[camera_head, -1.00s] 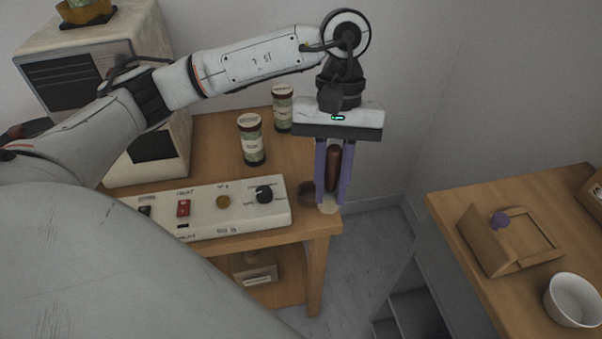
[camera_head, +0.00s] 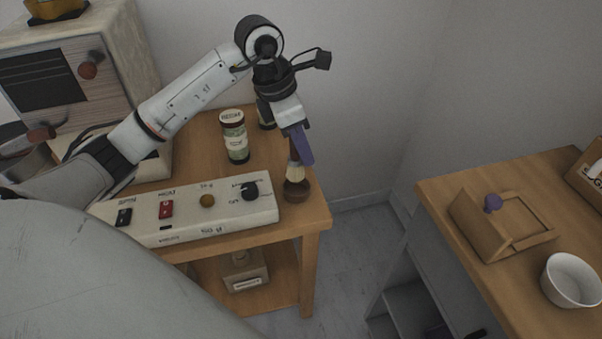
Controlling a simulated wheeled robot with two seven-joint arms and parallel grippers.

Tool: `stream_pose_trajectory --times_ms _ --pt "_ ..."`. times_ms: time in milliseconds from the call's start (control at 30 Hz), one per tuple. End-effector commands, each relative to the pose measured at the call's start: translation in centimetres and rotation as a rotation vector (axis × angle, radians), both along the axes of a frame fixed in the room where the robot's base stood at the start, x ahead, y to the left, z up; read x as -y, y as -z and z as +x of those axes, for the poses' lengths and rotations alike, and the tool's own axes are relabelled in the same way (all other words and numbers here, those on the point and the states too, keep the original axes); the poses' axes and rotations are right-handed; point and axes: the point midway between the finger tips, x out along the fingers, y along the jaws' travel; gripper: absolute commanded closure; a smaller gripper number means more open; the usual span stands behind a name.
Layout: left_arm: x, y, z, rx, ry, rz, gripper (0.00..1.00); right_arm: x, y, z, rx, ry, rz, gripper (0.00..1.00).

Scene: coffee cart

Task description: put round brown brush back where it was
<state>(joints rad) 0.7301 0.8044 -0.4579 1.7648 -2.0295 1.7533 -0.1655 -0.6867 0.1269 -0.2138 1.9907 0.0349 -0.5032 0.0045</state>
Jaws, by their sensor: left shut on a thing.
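The round brown brush (camera_head: 296,172) has pale bristles pointing down and a dark handle, mostly hidden by the gripper. My left gripper (camera_head: 300,150) is shut on its handle, with its purple fingers seen nearly edge-on. A small round dark brown holder (camera_head: 297,191) stands near the right end of the wooden cart top (camera_head: 312,212). The bristles line up over the holder, with their lower end at its rim. I cannot tell whether they are inside it or just above. My right gripper is not in view.
A white control panel (camera_head: 226,213) with knobs and switches lies left of the holder. A labelled jar (camera_head: 234,137) stands behind it, with another partly hidden by my gripper. At the right, a second table holds a wooden box (camera_head: 484,226) and a white bowl (camera_head: 571,280).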

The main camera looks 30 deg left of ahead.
Motion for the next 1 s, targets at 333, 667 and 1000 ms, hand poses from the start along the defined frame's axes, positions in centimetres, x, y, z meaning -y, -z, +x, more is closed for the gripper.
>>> stream_pose_trajectory --times_ms 333,667,1000 --pt "0.0 3.7 -0.1 -0.002 0.002 -0.001 1.00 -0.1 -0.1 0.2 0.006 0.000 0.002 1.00" --pt "0.0 5.5 0.0 0.003 0.003 0.000 1.00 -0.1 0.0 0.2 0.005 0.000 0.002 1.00" --pt "0.0 5.8 0.0 0.001 0.003 0.000 0.62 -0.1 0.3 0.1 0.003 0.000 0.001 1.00"
